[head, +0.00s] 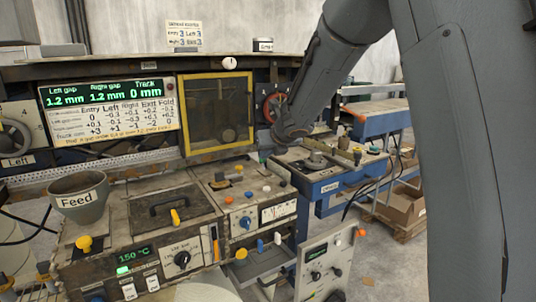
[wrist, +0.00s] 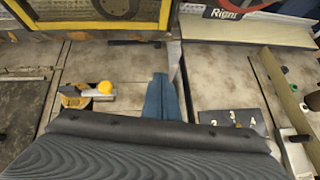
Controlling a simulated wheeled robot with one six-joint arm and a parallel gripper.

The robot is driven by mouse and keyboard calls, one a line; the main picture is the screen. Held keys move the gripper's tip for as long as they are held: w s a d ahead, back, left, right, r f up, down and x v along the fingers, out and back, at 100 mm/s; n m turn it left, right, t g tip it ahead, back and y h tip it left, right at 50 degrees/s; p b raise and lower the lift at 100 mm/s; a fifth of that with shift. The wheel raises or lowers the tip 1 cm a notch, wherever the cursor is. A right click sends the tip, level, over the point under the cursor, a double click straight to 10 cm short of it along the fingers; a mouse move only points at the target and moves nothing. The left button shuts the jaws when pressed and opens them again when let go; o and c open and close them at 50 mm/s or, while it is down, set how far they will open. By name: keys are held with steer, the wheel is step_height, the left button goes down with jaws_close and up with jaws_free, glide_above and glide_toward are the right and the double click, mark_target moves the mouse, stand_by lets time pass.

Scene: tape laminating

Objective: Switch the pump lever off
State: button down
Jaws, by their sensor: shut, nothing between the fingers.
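I cannot make out a label saying pump on any lever. In the wrist view, a small lever with a yellow round knob (wrist: 105,88) lies on a brown and yellow base to the left of my gripper (wrist: 162,96). The fingers are together, blue, and hold nothing. They are apart from the yellow knob. In the head view, my gripper end is mostly hidden at the wrist, near the right end of the machine. A yellow-based control (head: 219,182) sits on the worn machine top left of it. An orange lever (head: 215,243) stands on the front face.
A yellow-framed window (head: 216,113) rises behind the machine top. A red wheel (head: 274,106) is behind my arm. The Feed funnel (head: 79,196) stands at left. A small panel with knobs (head: 325,262) stands low at right. In the wrist view, a long beige bar (wrist: 285,95) lies at right.

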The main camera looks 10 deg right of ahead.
steer(key=shift+w+a, duration=0.15)
steer(key=shift+w, duration=0.15)
steer(key=shift+r, duration=0.1)
stand_by(0.3)
steer(key=shift+s+r, duration=0.15)
steer(key=shift+s, duration=0.05)
steer(key=s+d+r+p, duration=0.1)
steer(key=s+r+p, duration=0.5)
steer(key=r, duration=0.4)
steer(key=shift+s+r+p, duration=0.25)
steer(key=shift+r+p, duration=0.1)
steer(key=shift+p, duration=0.3)
